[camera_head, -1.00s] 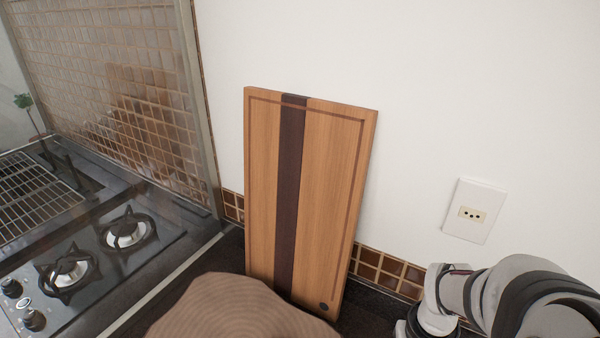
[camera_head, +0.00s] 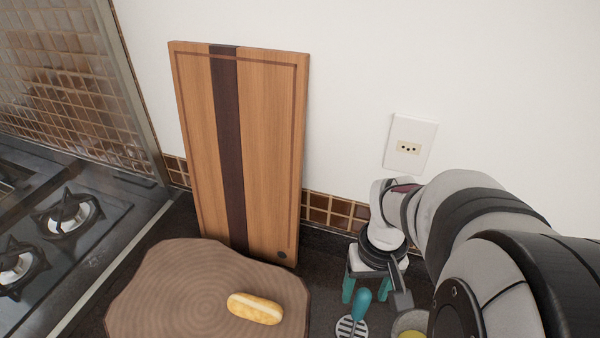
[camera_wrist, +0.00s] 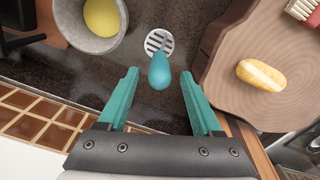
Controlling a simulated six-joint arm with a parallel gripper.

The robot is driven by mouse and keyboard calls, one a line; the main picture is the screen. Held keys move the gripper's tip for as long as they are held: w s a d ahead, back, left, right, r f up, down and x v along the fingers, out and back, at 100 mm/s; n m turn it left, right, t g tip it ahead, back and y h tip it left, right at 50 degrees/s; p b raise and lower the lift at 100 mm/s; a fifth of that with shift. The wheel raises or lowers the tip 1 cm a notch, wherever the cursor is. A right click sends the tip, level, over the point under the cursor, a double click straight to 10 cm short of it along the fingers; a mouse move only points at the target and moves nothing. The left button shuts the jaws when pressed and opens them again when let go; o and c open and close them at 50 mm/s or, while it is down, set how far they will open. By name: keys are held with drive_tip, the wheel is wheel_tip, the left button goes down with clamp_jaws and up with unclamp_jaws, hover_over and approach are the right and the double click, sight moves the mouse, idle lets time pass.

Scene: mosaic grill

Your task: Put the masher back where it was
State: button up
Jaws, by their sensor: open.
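The masher has a teal handle (camera_head: 362,302) and a round slotted metal head (camera_head: 351,327). It appears to stand head down on the dark counter, handle up. In the wrist view the handle (camera_wrist: 160,72) points toward my gripper, with the slotted head (camera_wrist: 158,42) beyond it. My gripper (camera_wrist: 159,76) is open and empty, its teal fingers on either side of the handle's near end with clear gaps. In the head view my gripper (camera_head: 368,292) is low beside the wall, close to the handle; the exact height gap is unclear.
A brown wooden board (camera_head: 165,290) carries a bread roll (camera_head: 254,309), left of the masher. A tall cutting board (camera_head: 268,150) leans on the wall. A grey bowl (camera_wrist: 68,25) with something yellow is on the masher's other side. A stove (camera_head: 60,225) is at far left.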

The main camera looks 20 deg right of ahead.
wheel_tip(320, 180, up, 8)
drive_tip(key=shift+r, duration=0.1)
drive_tip(key=shift+a+r, duration=0.1)
drive_tip(key=shift+r, duration=0.25)
drive_tip(key=s+a+f+y, duration=0.1)
drive_tip(key=s+a, duration=0.3)
drive_tip(key=a, duration=0.5)
drive_tip(key=s+a+f, duration=0.2)
drive_tip(key=s+a, duration=0.2)
drive_tip(key=a, duration=0.4)
drive_tip(key=shift+a+f+m+y, duration=0.35)
drive_tip(key=shift+f+m+y, duration=0.05)
drive_tip(key=o, duration=0.5)
drive_tip(key=shift+o, duration=0.2)
drive_tip(key=w+a+r+n+h, duration=0.1)
drive_tip(key=w+a+r+n, duration=0.2)
drive_tip(key=w+n, duration=0.2)
drive_tip(key=shift+a+n, duration=0.2)
drive_tip(key=shift+n, duration=0.7)
drive_tip(key=w+a+r+n, duration=0.1)
drive_tip(key=w+a+n, duration=0.4)
drive_tip(key=a+n, duration=0.25)
drive_tip(key=shift+h, duration=0.4)
wheel_tip(320, 180, down, 9)
drive_tip(key=shift+d+f, duration=0.1)
